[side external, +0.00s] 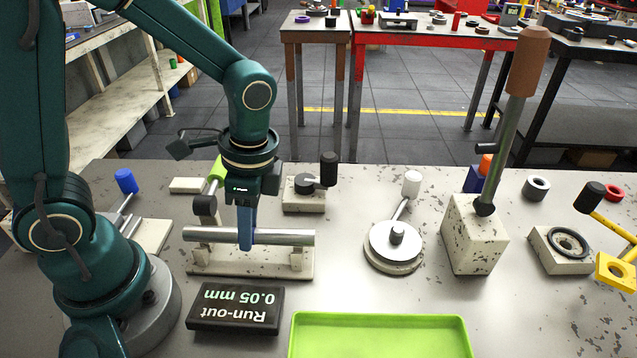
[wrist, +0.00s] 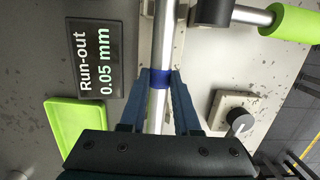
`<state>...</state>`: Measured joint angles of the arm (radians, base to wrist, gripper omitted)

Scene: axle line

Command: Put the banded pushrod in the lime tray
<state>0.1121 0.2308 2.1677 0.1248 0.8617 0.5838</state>
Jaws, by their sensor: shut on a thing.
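The banded pushrod (side external: 285,238) is a silver rod lying level across two small supports on a pale stand (side external: 250,267). Its blue band shows between my fingers in the wrist view, where the bare rod (wrist: 157,113) runs on below. My gripper (side external: 246,240) points down and is shut on the rod near its middle; the fingertips (wrist: 160,78) sit either side of the band. I cannot tell whether the rod touches both supports. The lime tray (side external: 380,336) is empty in the part that shows, at the front; it also shows in the wrist view (wrist: 70,138).
A green-handled lever (side external: 216,171) rises just behind the rod. A round disc fixture (side external: 394,245) and a block with a tall brown-handled lever (side external: 475,235) stand to the right.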

